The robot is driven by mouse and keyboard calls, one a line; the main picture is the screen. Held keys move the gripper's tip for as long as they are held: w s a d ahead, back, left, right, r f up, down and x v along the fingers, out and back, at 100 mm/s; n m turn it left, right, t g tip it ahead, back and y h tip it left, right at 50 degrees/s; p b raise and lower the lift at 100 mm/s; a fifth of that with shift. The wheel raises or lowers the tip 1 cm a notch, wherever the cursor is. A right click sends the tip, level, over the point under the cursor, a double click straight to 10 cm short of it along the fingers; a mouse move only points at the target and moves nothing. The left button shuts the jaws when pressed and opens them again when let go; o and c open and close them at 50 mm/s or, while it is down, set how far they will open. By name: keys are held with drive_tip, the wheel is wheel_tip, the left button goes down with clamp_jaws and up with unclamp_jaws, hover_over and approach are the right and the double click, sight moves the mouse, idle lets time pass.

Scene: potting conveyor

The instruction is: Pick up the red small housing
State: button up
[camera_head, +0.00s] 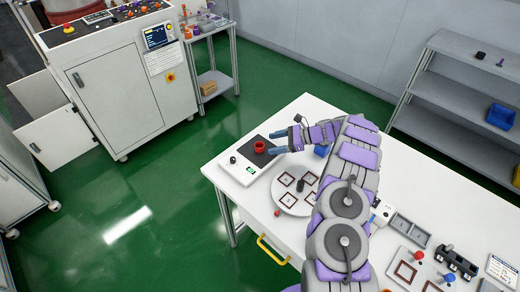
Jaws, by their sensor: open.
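The red small housing (260,147) looks like a short red ring or cup. It sits on the black plate of a white scale-like device (235,167) at the left end of the white table. My gripper (280,141) is just to the right of the housing, with its blue fingers pointing left toward it. The fingers are open, and none of them appears to enclose the housing. The exact gap between fingertips and housing is too small to tell.
A round light plate (296,203) with several dark-red square frames lies in front of my arm. The table's left edge is close to the device. Green floor lies beyond.

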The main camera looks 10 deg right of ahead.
sight(265, 150)
drive_tip(key=b+x, duration=0.1)
drive_tip(key=x, duration=0.3)
drive_tip(key=shift+w+a+f, duration=0.1)
drive_tip(key=shift+w+a, duration=0.15)
drive_tip(key=shift+a, duration=0.05)
drive_tip(key=c, duration=1.1)
